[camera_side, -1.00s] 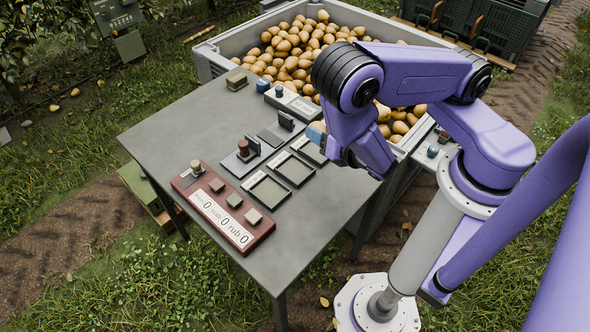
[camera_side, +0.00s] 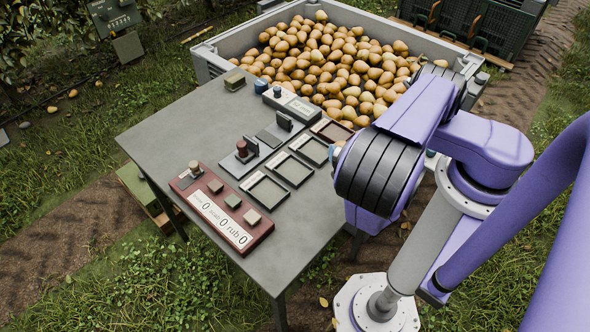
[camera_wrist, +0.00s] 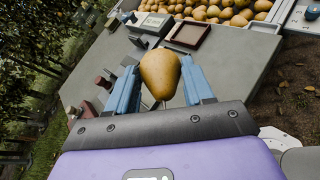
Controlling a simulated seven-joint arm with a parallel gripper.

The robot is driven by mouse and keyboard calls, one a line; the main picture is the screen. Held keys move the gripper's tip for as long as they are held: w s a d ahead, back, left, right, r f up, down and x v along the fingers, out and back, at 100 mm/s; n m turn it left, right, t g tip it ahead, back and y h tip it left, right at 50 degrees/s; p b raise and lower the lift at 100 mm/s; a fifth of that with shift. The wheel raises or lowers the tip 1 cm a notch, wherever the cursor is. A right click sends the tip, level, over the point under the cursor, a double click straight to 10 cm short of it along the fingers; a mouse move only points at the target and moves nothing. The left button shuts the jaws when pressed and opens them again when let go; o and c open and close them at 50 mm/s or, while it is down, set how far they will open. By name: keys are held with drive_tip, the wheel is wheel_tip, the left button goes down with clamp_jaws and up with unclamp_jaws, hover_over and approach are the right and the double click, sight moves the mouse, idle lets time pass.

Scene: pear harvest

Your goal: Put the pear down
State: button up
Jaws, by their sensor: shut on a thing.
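A yellow-brown pear (camera_wrist: 160,76) is held between the two blue fingers of my gripper (camera_wrist: 159,84) in the wrist view. The gripper is shut on it, and the pear appears to be above the grey table (camera_wrist: 226,58). In the side view my wrist hides the pear and most of the fingers; only a bit of blue shows at the table's right edge. Several shallow trays lie in a row on the table (camera_side: 178,128), among them a dark tray (camera_side: 268,190) and a red-brown-rimmed tray (camera_side: 332,131). That rimmed tray also shows beyond the pear in the wrist view (camera_wrist: 188,34).
A large grey bin (camera_side: 212,64) full of pears stands behind the table. A red counter panel (camera_side: 222,215), a stamp with a round knob (camera_side: 242,150) and a grey device (camera_side: 294,104) stand on the table. The table's left part is clear.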

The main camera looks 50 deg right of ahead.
drive_tip(key=w+a+f, duration=0.1)
drive_tip(key=w+f, duration=0.1)
drive_tip(key=w, duration=0.1)
drive_tip(key=w+f, duration=0.3)
drive_tip(key=w, duration=0.1)
drive_tip(key=w+a+f, duration=0.1)
drive_tip(key=w+f, duration=0.2)
drive_tip(key=w, duration=0.1)
drive_tip(key=shift+w+a+f, duration=0.1)
drive_tip(key=shift+w+a, duration=0.1)
drive_tip(key=shift+a, duration=0.1)
drive_tip(key=shift+w+a+f, duration=0.1)
drive_tip(key=shift+w+f, duration=0.4)
drive_tip(key=shift+f, duration=0.1)
drive_tip(key=shift+w+f, duration=0.1)
drive_tip(key=shift+f, duration=1.55)
drive_tip(key=o, duration=0.8)
drive_tip(key=shift+f, duration=0.1)
